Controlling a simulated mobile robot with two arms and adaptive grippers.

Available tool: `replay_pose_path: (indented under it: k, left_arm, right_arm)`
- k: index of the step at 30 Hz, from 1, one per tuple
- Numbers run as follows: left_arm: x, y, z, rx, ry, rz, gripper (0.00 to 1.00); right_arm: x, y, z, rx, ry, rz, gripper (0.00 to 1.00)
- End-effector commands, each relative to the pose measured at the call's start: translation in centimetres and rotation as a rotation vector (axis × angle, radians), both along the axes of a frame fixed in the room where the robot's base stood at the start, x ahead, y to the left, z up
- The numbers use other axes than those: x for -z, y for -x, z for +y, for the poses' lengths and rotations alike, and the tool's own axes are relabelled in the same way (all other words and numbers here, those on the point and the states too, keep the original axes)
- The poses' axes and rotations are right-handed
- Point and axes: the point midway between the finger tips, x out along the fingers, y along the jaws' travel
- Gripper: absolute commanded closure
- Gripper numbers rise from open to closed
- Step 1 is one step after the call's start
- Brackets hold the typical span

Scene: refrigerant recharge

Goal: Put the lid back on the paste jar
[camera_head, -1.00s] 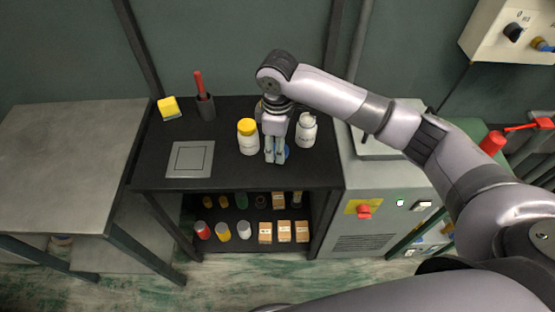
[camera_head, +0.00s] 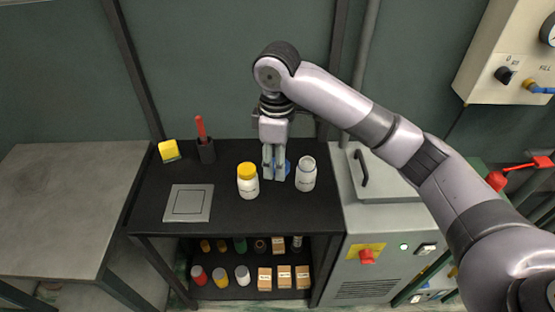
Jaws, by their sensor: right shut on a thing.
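A white jar (camera_head: 306,175) with a dark label stands upright on the black bench top, and no coloured lid shows on it. My right gripper (camera_head: 273,176) points down just left of this jar. It is shut on a blue disc-like lid (camera_head: 287,166), which shows partly behind the fingers; its height above the bench is hard to tell. A second white jar (camera_head: 248,188) with a yellow lid stands left of the gripper. My left gripper is not in view.
A grey square plate (camera_head: 187,204) lies at the bench's front left. A yellow sponge (camera_head: 169,151) and a dark cup (camera_head: 206,151) with a red-handled tool stand at the back left. A grey machine (camera_head: 375,235) adjoins the bench on the right.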

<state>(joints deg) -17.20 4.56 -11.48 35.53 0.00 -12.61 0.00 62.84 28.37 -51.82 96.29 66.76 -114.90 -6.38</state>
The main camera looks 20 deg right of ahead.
Motion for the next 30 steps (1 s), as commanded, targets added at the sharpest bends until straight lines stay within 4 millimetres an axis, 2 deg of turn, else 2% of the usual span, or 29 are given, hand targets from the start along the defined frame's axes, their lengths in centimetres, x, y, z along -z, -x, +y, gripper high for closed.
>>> replay_pose_path:
  k: [5,8,15,21,25,30]
  left_arm:
    - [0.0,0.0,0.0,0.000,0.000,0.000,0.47]
    - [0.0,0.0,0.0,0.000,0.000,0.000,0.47]
    - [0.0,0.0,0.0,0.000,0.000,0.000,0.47]
    - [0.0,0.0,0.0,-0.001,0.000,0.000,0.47]
    - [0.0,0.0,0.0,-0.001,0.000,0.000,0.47]
    - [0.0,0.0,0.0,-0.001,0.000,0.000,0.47]
  right_arm:
    - [0.3,0.9,-0.5,0.087,0.000,-0.007,0.68]
    - [0.6,2.3,-1.2,0.221,0.000,-0.017,0.68]
    - [1.8,7.8,-3.0,0.644,-0.006,-0.023,0.68]
    - [2.5,11.9,-4.0,0.921,-0.003,-0.009,0.68]
    - [2.7,13.5,-4.3,1.022,-0.001,-0.003,0.68]
    - [2.8,14.1,-4.3,1.065,0.000,0.001,0.68]
